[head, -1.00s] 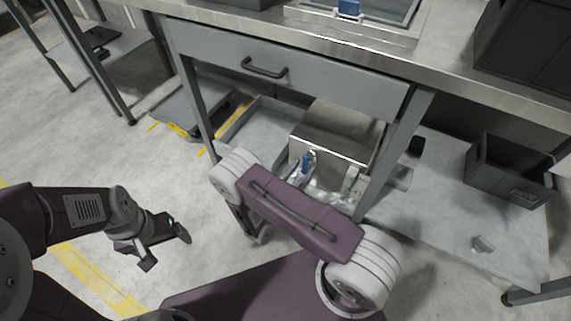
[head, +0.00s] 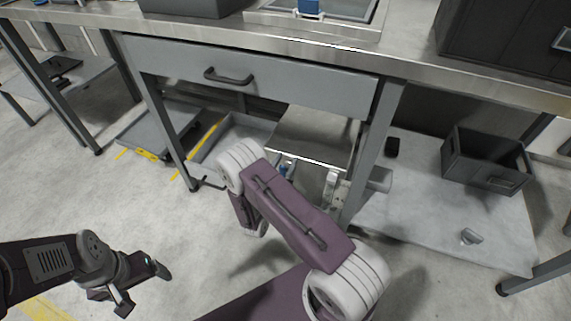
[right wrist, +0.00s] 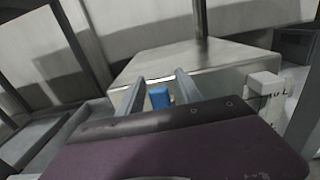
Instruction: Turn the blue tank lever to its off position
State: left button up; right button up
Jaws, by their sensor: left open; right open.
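The blue lever (head: 287,167) is on the near side of the metal tank (head: 315,136) under the table. In the head view my right arm hides much of it. In the right wrist view the blue lever (right wrist: 159,97) shows between the two fingers of my open right gripper (right wrist: 160,84). I cannot tell whether either finger touches it. The lower part of the lever is hidden behind my wrist. My right gripper is not clear in the head view. My left gripper (head: 145,288) is open and empty, low over the floor at the lower left.
The steel table with a grey drawer (head: 245,78) stands above the tank. A table leg (head: 372,150) is just right of the tank. A grey tray (head: 228,143) lies to its left. A dark crate (head: 485,165) sits on the lower shelf (head: 420,215) at right.

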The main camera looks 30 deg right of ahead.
grip_shut()
dwell(1.3)
